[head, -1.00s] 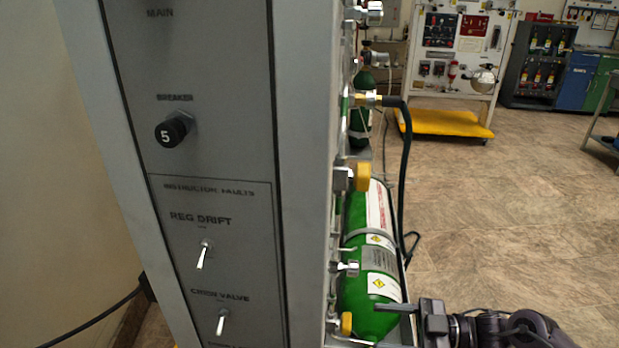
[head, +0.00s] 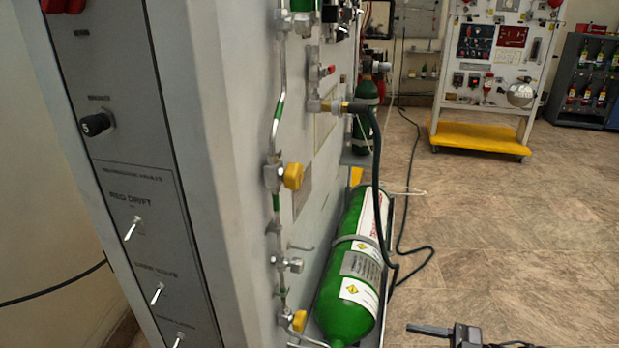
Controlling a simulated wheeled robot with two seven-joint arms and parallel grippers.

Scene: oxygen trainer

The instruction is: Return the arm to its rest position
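My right gripper (head: 428,329) is at the bottom edge, right of centre, with its arm coming in from the lower right. One dark finger points left over the floor, and the rest is cut off by the frame, so its opening cannot be told. It is apart from the green oxygen cylinder (head: 345,316), which lies in its holder beside the grey trainer cabinet (head: 205,130). Nothing shows in the gripper. My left gripper is not in view.
The cabinet's side panel has toggle switches (head: 157,294) and a black breaker knob (head: 97,124). Yellow valve knobs (head: 293,176) and a dark hose (head: 376,165) stick out from its front. A wheeled board with a yellow base (head: 480,138) stands behind. The tiled floor (head: 520,240) at right is clear.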

